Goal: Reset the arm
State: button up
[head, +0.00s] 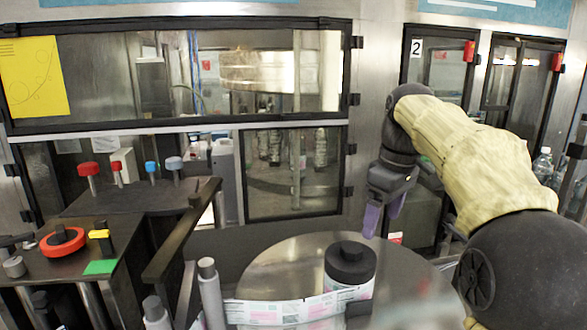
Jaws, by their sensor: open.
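My arm (470,160) reaches in from the right of the head view, covered in a pale yellow sleeve between dark joints. My gripper (383,215) points downward with its purple fingers open and nothing visible between them. It hangs above and behind the round metal table (290,258), just beyond the black-topped reel (350,262). The gripper looks apart from the reel.
A label strip (290,310) runs along the table's front. Grey posts (210,290) stand at its left. A dark control panel with a red-ringed knob (62,240) and coloured knobs (88,170) is at left. Framed glass doors (290,180) close the back.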

notch_tip(320, 180, down, 14)
jog(key=s+a+m, duration=0.1)
jog(key=s+m, duration=0.2)
jog(key=m, duration=0.1)
jog(key=s+f+m+t+h, duration=0.1)
jog(key=s+f+m, duration=0.4)
jog(key=s+f, duration=0.8)
notch_tip(320, 180, down, 2)
jog(key=shift+s+a+f+t, duration=0.15)
jog(key=shift+a+t, duration=0.15)
jog(key=shift+c, duration=0.2)
dwell(0.8)
